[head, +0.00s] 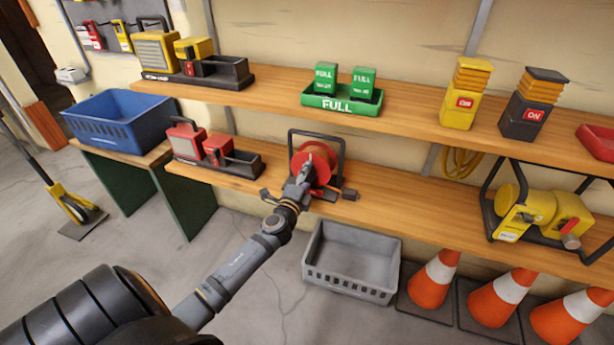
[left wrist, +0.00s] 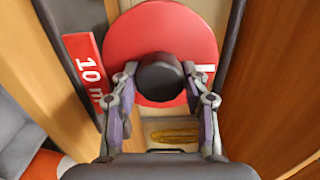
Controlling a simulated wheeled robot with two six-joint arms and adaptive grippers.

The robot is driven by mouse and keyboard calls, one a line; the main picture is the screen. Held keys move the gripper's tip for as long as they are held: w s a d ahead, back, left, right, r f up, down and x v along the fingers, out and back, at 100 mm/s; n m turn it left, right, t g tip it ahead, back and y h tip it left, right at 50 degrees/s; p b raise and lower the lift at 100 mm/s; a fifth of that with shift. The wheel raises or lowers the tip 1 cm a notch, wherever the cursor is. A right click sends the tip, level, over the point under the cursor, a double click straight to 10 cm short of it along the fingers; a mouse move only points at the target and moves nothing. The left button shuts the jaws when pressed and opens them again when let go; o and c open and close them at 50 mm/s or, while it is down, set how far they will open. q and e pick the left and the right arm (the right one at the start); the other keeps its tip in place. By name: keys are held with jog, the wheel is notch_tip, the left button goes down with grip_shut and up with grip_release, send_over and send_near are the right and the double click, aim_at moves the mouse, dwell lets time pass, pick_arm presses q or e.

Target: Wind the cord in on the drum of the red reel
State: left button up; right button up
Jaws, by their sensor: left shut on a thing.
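The red reel (head: 322,158) stands in a dark frame (head: 342,148) on the lower shelf. In the left wrist view its red disc (left wrist: 140,40) fills the top middle, with a white mark at its right edge. A dark round knob (left wrist: 162,75) sits in front of the disc. My left gripper (head: 298,178) is shut on this knob, with one finger on each side, as the left wrist view (left wrist: 162,90) shows. The drum and most of the cord are hidden; a dark end piece (head: 350,194) lies at the reel's right foot. My right gripper is not in view.
A red charger set (head: 188,140) stands left of the reel on the lower shelf (head: 400,200). A grey crate (head: 350,262) and several cones (head: 433,280) stand below. A yellow machine (head: 530,210) is at the right. The shelf between reel and machine is mostly clear.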

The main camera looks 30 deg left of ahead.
pick_arm(q)
jog(key=o, duration=1.2)
jog(key=shift+c, duration=0.2)
jog(key=v, duration=1.2)
jog(key=shift+a+f, duration=0.1)
